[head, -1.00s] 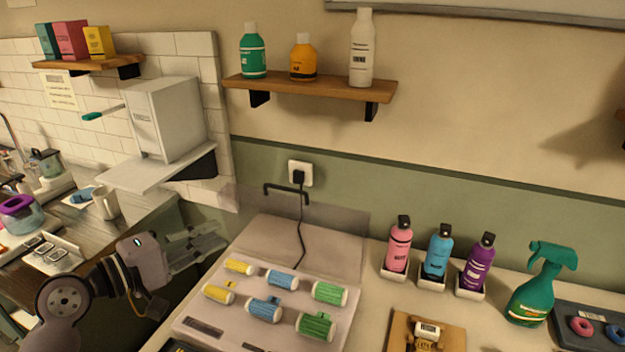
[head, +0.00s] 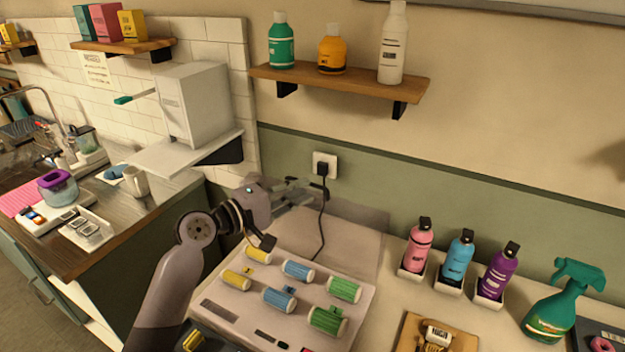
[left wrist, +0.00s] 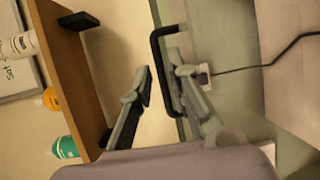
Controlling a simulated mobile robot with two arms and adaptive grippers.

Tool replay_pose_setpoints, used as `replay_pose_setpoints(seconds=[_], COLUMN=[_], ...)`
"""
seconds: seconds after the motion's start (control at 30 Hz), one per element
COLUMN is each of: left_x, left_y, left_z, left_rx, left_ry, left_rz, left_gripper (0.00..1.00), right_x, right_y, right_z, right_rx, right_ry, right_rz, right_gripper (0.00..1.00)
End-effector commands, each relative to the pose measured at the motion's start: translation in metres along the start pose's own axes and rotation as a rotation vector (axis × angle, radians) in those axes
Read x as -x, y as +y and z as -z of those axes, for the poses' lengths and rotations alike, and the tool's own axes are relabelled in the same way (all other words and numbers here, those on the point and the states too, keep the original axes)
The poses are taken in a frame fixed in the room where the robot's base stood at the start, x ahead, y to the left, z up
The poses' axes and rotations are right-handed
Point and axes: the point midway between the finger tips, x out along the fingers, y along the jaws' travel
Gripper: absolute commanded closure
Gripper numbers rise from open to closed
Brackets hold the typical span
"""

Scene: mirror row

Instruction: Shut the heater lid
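The heater (head: 262,318) is a pale box holding several yellow, blue and green rollers. Its lid (head: 350,240) stands open, raised at the back against the wall side; it also shows in the left wrist view (left wrist: 285,70). The lid's black bar handle (left wrist: 157,65) shows clearly in the left wrist view; in the head view my gripper largely hides it. My left gripper (head: 308,188) is at the lid's top edge, its fingers apart and close to the handle in the left wrist view (left wrist: 162,72). I cannot tell whether they touch it. My right gripper is not in view.
A black cord hangs from the wall socket (head: 325,165) past the lid. A wooden shelf (head: 345,82) with bottles is above. Pink, blue and purple bottles (head: 461,258) and a green spray bottle (head: 562,305) stand right of the heater. A white cabinet (head: 195,105) is at left.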

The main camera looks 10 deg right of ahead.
Motion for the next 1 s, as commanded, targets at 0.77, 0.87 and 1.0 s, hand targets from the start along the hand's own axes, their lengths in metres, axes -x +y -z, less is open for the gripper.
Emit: replay_pose_setpoints(seconds=[0.77,0.87,1.0], left_x=[-0.041,-0.041,-0.041], left_y=[0.0,0.0,0.0], left_z=[0.0,0.0,0.0], left_rx=[-0.001,-0.001,0.0], left_ry=[0.0,0.0,0.0], left_rz=[0.0,0.0,0.0], left_gripper=[0.92,0.98,1.0], right_x=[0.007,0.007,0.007], right_y=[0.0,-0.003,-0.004], right_z=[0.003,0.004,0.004], right_rx=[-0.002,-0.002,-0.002], right_ry=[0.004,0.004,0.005], right_rz=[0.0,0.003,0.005], right_gripper=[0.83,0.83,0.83])
